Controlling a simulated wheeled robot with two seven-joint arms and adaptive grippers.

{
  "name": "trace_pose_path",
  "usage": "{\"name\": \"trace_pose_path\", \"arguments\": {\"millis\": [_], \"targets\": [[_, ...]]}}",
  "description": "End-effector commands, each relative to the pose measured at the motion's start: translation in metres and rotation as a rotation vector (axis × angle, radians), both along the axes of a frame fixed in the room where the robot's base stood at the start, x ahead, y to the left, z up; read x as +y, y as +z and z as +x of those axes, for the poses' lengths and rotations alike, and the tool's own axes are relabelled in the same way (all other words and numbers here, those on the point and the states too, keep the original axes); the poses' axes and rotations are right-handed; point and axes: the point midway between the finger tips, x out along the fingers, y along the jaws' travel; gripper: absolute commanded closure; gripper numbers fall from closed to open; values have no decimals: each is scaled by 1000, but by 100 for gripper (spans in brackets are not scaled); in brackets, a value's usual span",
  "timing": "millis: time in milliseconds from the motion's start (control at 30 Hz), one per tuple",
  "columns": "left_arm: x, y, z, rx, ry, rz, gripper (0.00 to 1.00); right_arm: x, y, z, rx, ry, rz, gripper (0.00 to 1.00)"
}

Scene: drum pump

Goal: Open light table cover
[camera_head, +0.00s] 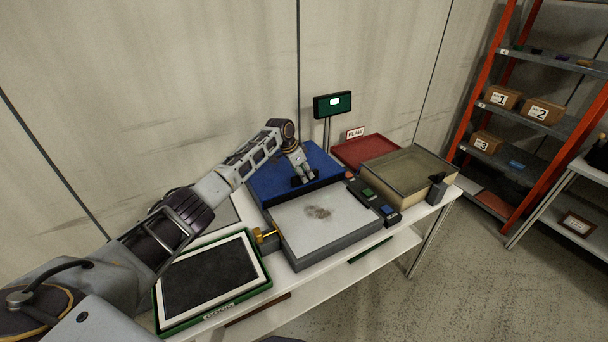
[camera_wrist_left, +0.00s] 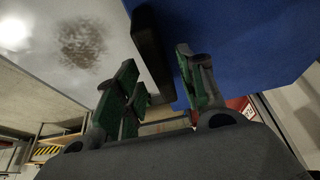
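The light table (camera_head: 345,243) is a grey box with a white top that carries a brown smudge; its top also shows in the left wrist view (camera_wrist_left: 50,65). The blue cover (camera_head: 270,180) is behind the white top, which is exposed; blue also fills the upper right of the left wrist view (camera_wrist_left: 235,45). My left gripper (camera_head: 303,180) is at the cover's near right part. In the left wrist view its green-padded fingers (camera_wrist_left: 160,85) are apart, with a dark bar (camera_wrist_left: 150,45) running between or just beyond them; I cannot tell if they touch it. My right gripper is not in view.
A green-framed black tray (camera_head: 210,278) and a brass knob (camera_head: 264,235) are left of the light table. A black button box (camera_head: 375,204), a red tray (camera_head: 362,150) and a grey-tan bin (camera_head: 408,170) are to the right. A green display (camera_head: 332,104) stands behind.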

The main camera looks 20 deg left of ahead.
Motion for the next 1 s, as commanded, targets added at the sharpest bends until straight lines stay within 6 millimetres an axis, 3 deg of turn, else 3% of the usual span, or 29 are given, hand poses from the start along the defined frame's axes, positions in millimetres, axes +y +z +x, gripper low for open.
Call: {"name": "trace_pose_path", "arguments": {"millis": [700,1000], "targets": [[22,84,-27,-1,0,1,61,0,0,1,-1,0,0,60],[25,99,-32,0,1,0,61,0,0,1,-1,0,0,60]]}}
